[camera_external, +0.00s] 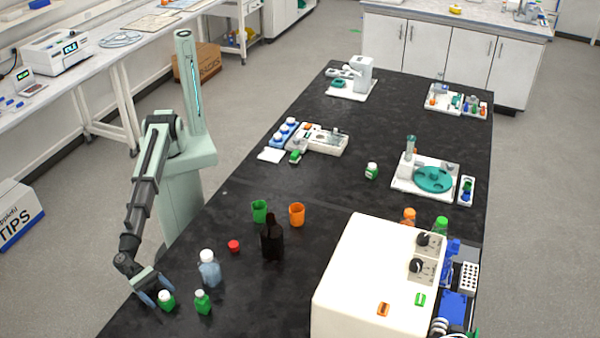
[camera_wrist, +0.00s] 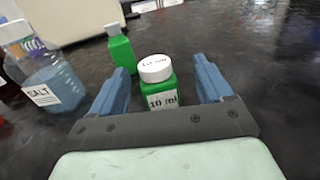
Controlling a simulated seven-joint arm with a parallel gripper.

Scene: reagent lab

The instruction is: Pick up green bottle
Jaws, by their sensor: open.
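A small green bottle with a white cap and a "10 ml" label (camera_wrist: 159,90) stands upright between the two blue fingers of my gripper (camera_wrist: 163,82) in the wrist view. My gripper is open, with a gap visible on both sides of the bottle. In the external view this bottle (camera_external: 166,301) stands near the table's front left edge, at the tips of my gripper (camera_external: 157,297).
A dark bottle (camera_external: 272,240), a red cap (camera_external: 234,246), a green cup (camera_external: 260,211) and an orange cup (camera_external: 297,214) stand farther back. A large white machine (camera_external: 365,275) is at right.

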